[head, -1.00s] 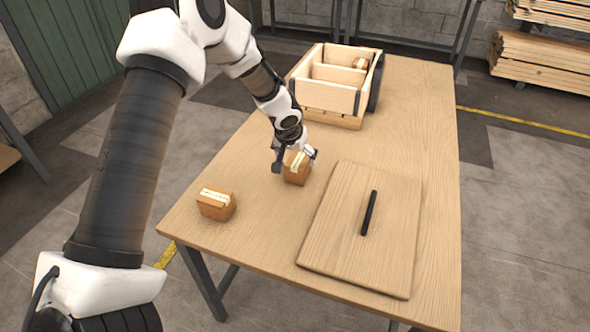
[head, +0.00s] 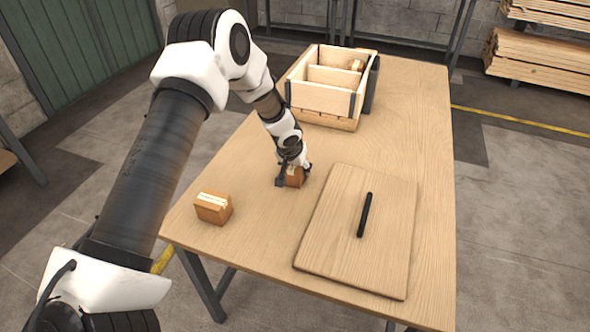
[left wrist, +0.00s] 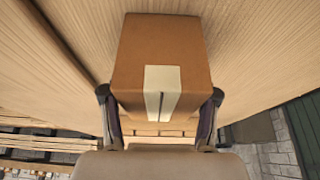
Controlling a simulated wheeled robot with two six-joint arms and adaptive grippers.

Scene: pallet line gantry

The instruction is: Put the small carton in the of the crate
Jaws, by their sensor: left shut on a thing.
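A small brown carton (head: 294,178) with a pale tape strip stands on the table left of the board. My left gripper (head: 292,172) is over it from above, shut on it. In the left wrist view the same carton (left wrist: 160,60) sits between the two fingers of my left gripper (left wrist: 160,115). A second small carton (head: 213,208) stands near the table's front left edge. My right gripper is not in view.
A wooden board (head: 345,255) with a black bar (head: 365,214) on it lies at the front right. The table (head: 415,130) is clear to the right of the crate and between the crate and the board.

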